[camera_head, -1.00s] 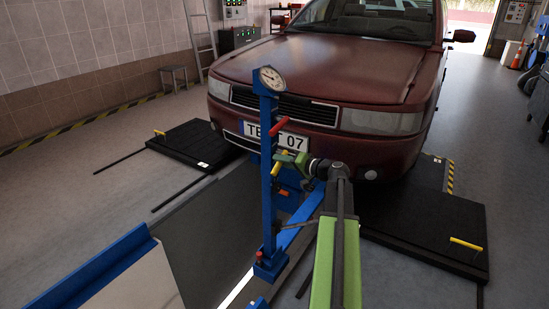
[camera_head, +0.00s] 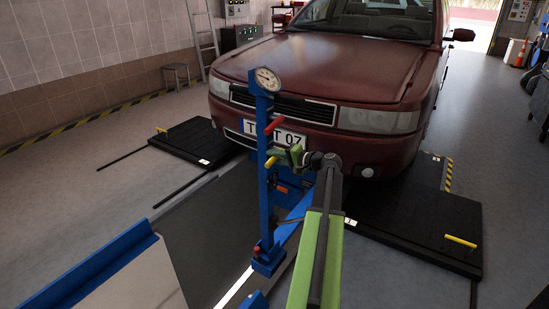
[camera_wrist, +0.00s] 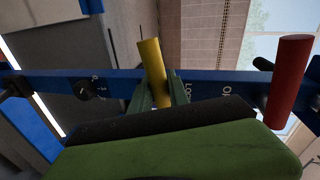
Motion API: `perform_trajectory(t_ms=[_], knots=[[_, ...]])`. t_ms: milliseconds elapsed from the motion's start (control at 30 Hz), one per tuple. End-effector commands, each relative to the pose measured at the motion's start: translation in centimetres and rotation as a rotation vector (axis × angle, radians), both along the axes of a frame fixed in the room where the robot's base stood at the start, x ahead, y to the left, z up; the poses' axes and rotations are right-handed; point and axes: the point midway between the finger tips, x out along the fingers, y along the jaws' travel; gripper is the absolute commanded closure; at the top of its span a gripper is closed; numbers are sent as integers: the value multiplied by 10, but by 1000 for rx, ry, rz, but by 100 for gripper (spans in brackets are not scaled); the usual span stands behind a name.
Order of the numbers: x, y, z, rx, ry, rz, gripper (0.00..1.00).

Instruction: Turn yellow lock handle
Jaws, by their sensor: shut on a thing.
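The yellow lock handle (camera_head: 270,162) is a short rod on the blue upright post (camera_head: 264,205) of the jack, below a red handle (camera_head: 275,125). My green gripper (camera_head: 282,158) reaches it from the right, in front of the car. In the wrist view the yellow handle (camera_wrist: 151,60) stands slightly tilted between my two green fingers (camera_wrist: 158,92), which are shut on its lower part. The red handle (camera_wrist: 290,83) is at the right there. White lettering on the post, partly hidden by the fingers, lies beside the yellow handle.
A round gauge (camera_head: 266,79) tops the post. The dark red car (camera_head: 330,75) stands just behind it. Black plates with yellow handles (camera_head: 461,241) lie on both sides. A pit with a blue edge (camera_head: 95,262) is at the lower left.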

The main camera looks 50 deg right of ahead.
Motion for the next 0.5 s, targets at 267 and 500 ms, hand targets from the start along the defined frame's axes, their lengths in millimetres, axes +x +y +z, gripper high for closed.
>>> perform_trajectory(t_ms=[267, 500], knots=[[-6, -4, 2, 5, -7, -6, 67], [-9, -8, 2, 3, -4, -12, 57]])
